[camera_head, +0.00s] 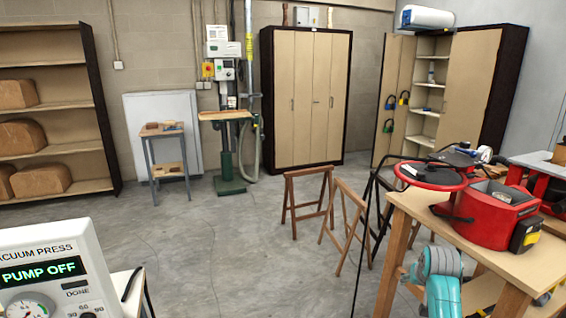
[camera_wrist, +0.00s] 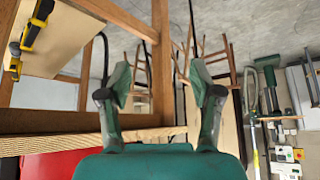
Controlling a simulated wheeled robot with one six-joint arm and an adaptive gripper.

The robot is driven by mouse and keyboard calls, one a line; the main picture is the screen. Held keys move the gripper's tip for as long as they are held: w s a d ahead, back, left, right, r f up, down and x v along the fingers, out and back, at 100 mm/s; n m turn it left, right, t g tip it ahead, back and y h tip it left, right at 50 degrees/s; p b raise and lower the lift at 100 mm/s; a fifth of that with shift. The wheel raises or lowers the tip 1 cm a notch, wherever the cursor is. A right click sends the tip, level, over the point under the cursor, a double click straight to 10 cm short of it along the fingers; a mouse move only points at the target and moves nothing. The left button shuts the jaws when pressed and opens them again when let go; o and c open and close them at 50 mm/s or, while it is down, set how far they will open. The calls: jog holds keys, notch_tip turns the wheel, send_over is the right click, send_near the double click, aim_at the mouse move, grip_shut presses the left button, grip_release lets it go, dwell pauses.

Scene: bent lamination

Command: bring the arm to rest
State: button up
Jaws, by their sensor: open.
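My gripper (camera_wrist: 160,84) shows in the wrist view with its two dark, green-padded fingers spread wide. Nothing is held between them. Wooden table legs and the grey floor show behind the gap. The wrist view is upside down. In the head view a teal part of my arm (camera_head: 442,285) shows at the lower right, beside the wooden workbench (camera_head: 535,258). The fingers cannot be made out there.
A red machine (camera_head: 490,215) stands on the workbench, close to my arm. Wooden trestles (camera_head: 305,203) stand left of it. The vacuum press (camera_head: 45,270) at lower left reads PUMP OFF. The middle floor (camera_head: 225,245) is clear.

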jog(key=s+a+f+t, duration=0.1)
jog(key=s+a+f, duration=0.3)
jog(key=s+f, duration=0.25)
jog(key=s+a+f+n+t, duration=0.1)
jog(key=s+a+f, duration=0.2)
jog(key=s+f, duration=0.35)
jog(key=s+a+f+t, duration=0.1)
jog(key=s+a+f, duration=0.3)
jog(key=s+f, duration=0.25)
jog(key=s+a+f+t, duration=0.1)
jog(key=s+a, duration=0.1)
jog(key=s, duration=0.3)
jog(key=s+a+f, duration=0.2)
jog(key=s, duration=0.4)
jog(key=s+a+r+n+t+y, duration=0.15)
jog(key=s+r, duration=0.25)
jog(key=s, duration=0.4)
jog(key=s+a+r+t, duration=0.15)
jog(key=s+r, duration=0.25)
jog(key=s, duration=0.5)
jog(key=s+a+r+n, duration=0.1)
jog(key=s+a+r, duration=0.25)
jog(key=s, duration=0.45)
jog(key=s+r+t, duration=0.1)
jog(key=s+r, duration=0.5)
jog(key=r, duration=0.3)
jog(key=shift+s+y, duration=0.35)
jog(key=shift+r, duration=0.1)
jog(key=shift+c, duration=0.2)
